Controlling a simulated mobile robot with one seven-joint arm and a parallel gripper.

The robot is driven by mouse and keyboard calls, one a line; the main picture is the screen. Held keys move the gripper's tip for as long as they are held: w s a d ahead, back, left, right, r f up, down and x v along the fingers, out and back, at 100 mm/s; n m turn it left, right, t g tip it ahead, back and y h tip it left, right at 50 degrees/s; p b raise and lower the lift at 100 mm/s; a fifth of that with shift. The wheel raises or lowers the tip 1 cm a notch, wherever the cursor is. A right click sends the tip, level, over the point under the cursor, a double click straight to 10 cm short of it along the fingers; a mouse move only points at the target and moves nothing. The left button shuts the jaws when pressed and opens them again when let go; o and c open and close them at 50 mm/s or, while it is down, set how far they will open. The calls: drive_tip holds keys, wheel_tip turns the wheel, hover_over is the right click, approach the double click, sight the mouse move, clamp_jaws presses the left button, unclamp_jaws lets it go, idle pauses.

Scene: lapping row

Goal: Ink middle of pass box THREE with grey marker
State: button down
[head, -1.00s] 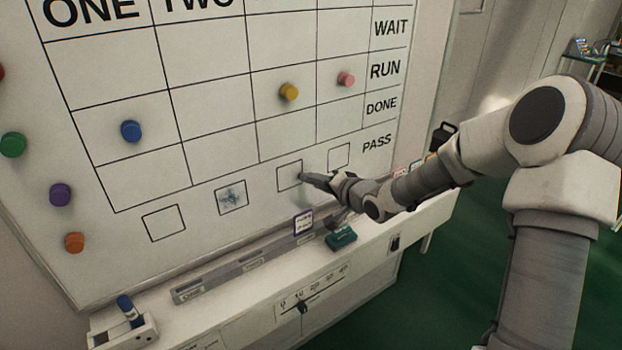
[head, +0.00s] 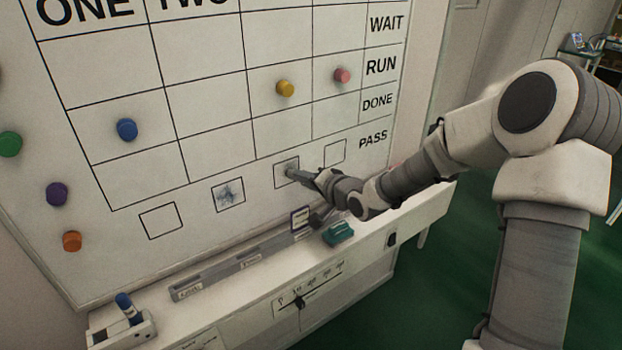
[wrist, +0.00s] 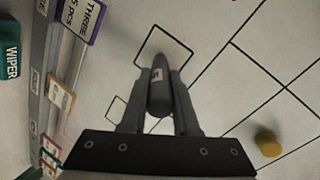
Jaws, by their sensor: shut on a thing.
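Pass box THREE (head: 279,181) is a small black-outlined square on the whiteboard, third in the PASS row. A grey ink smudge shows around its middle in the head view. My gripper (head: 318,180) is at the right side of that box, shut on the grey marker (wrist: 158,95). In the wrist view the marker sits between the fingers of my gripper (wrist: 158,80), its tip pointing into a box outline (wrist: 180,43). The tip covers part of that box, so contact with the board is hard to judge. Pass box TWO (head: 228,195) holds a dark scribble.
Pass box ONE (head: 160,220) and the fourth box (head: 335,151) look blank. A yellow magnet (head: 285,88) and a pink magnet (head: 342,76) are above.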

drive_tip(key=shift+w+d+r+p, duration=0.25)
drive_tip(key=shift+w+d+p, duration=0.25)
drive_tip(key=shift+d+p, duration=0.45)
drive_tip(key=shift+w+d+r+p, duration=0.25)
drive_tip(key=shift+w+d+p, duration=0.3)
drive_tip(key=shift+p, duration=0.7)
drive_tip(key=shift+s+d, duration=0.1)
drive_tip(key=shift+s, duration=0.05)
drive_tip(key=shift+s+d+p, duration=0.35)
drive_tip(key=shift+s+d, duration=0.2)
drive_tip(key=shift+s, duration=0.25)
drive_tip(key=shift+s+d+p, duration=0.35)
drive_tip(key=shift+s+d, duration=0.15)
drive_tip(key=shift+s, duration=0.3)
drive_tip(key=shift+s+d+p, duration=0.35)
drive_tip(key=shift+s+d, duration=0.2)
drive_tip(key=shift+s, duration=0.25)
drive_tip(key=shift+s+d+p, duration=0.25)
drive_tip(key=shift+s+d, duration=0.2)
drive_tip(key=shift+s, duration=0.2)
drive_tip(key=shift+s+d+p, duration=0.2)
drive_tip(key=shift+s+d, duration=0.2)
drive_tip(key=shift+s, duration=0.2)
drive_tip(key=shift+f, duration=0.1)
